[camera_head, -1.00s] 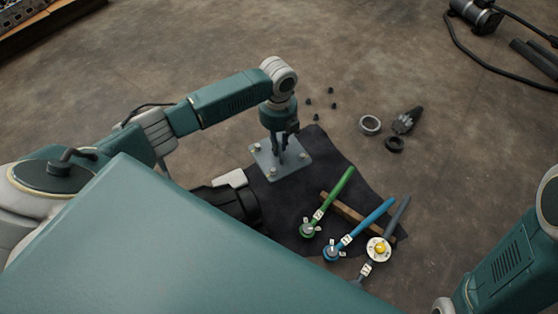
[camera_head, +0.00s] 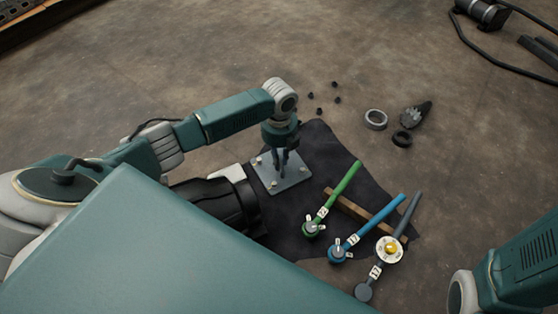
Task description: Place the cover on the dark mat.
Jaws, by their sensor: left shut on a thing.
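The cover is a flat grey square plate (camera_head: 291,180) with small studs near its corners, at the upper left part of the dark mat (camera_head: 326,153). My left gripper (camera_head: 282,172) points down at the middle of the plate and is shut on it. The plate overlaps the mat's left edge in the view; whether it rests on the cloth or hangs just above it I cannot tell. My right arm shows at the lower right, but its gripper is out of view.
Green (camera_head: 340,195), blue (camera_head: 372,225) and grey-blue (camera_head: 404,220) handled tools lie across a wooden strip (camera_head: 352,207) on the mat's right part. Rings (camera_head: 376,119), a dark toothed part (camera_head: 416,114) and several small dark pieces lie on the floor beyond. A black cylindrical part (camera_head: 215,203) is left of the mat.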

